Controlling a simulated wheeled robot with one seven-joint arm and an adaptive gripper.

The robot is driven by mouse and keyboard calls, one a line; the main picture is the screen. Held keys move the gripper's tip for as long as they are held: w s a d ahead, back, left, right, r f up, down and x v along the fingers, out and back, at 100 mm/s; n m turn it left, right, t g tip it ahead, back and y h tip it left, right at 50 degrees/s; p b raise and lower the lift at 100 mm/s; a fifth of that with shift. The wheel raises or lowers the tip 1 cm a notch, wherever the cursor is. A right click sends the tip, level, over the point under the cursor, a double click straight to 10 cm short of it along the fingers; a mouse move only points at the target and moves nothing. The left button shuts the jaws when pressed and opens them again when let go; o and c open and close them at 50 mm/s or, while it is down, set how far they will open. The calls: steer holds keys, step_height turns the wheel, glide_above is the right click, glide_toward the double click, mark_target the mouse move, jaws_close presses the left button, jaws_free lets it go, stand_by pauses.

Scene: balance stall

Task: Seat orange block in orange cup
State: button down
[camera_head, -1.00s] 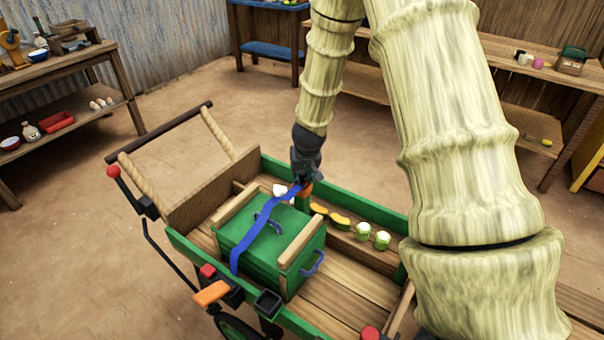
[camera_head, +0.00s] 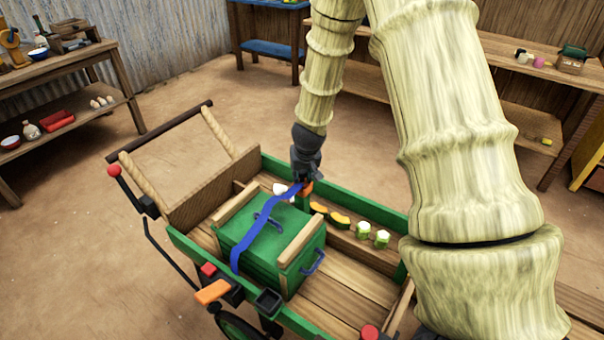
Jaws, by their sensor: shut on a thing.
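My gripper (camera_head: 303,181) points down at the far side of the green cart, beside the far end of the blue strap (camera_head: 247,243). A small orange piece shows at its fingertips, and I take it as the orange block (camera_head: 308,188) held in the shut jaws. The strap runs from there over the green chest (camera_head: 258,250) to the cart's near side. I cannot make out an orange cup apart from this piece; the fingers and strap cover that spot. Whether the block touches or sits in a cup is too small to tell.
An orange lever-like piece (camera_head: 213,291) and an open dark square holder (camera_head: 268,301) are on the cart's near side (camera_head: 312,324). Yellow-and-dark pieces (camera_head: 340,217) and two white-topped green items (camera_head: 363,230) lie along the far side. A white item (camera_head: 281,188) lies left of the gripper.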

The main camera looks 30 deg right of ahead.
stand_by(0.8)
steer(key=c, duration=1.1)
jaws_free()
steer(key=v, duration=1.2)
